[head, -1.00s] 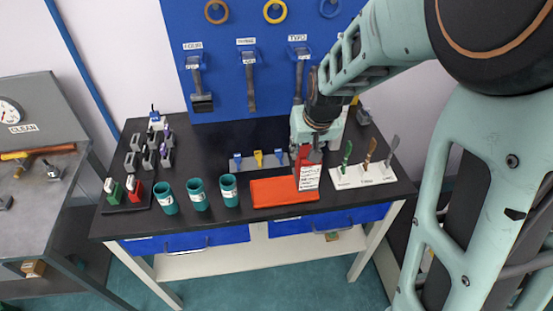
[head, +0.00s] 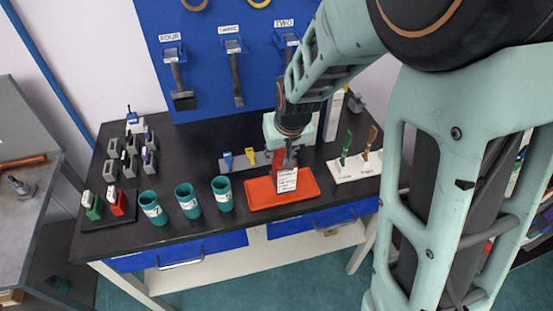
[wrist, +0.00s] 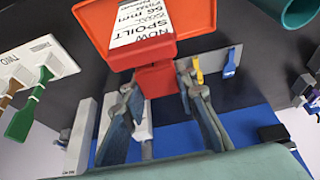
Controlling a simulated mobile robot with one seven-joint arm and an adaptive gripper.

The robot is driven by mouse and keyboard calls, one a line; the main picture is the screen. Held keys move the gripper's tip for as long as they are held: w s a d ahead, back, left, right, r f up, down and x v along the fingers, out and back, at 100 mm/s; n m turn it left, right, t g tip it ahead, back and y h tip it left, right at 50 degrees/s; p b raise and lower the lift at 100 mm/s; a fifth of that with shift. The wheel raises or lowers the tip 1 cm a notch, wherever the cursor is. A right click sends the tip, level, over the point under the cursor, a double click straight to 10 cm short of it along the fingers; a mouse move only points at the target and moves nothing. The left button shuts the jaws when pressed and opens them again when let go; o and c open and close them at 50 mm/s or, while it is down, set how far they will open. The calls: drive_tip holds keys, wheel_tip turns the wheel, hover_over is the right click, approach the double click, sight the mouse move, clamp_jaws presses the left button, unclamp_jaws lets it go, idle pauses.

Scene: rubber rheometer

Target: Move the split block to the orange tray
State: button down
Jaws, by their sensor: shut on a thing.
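The orange tray (head: 262,197) lies near the front edge of the black table; its rim also shows at the top of the wrist view (wrist: 200,20). A red block (head: 284,160) with a white printed card on its front, which I take for the split block, is at the tray. My gripper (wrist: 160,84) is shut on this red block (wrist: 157,82), one finger on each side. In the head view my gripper (head: 289,158) is above the back half of the tray, and the card hangs over the tray's middle. I cannot tell whether the block touches the tray.
Teal cups (head: 187,200) stand left of the tray. A grey rack with blue and yellow pieces (head: 250,159) lies behind it. A white holder with handled tools (head: 352,168) is close on the right. Grey blocks and a dark tray (head: 108,215) are at the far left.

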sight(279, 162)
drive_tip(key=f+b, duration=0.2)
drive_tip(key=f, duration=0.1)
drive_tip(key=shift+w+a, duration=0.1)
drive_tip(key=shift+a, duration=0.1)
drive_tip(key=shift+d+f, duration=0.1)
drive_tip(key=shift+f, duration=0.2)
drive_tip(key=c, duration=1.5)
unclamp_jaws()
drive_tip(key=shift+c, duration=0.2)
drive_tip(key=shift+r, duration=0.15)
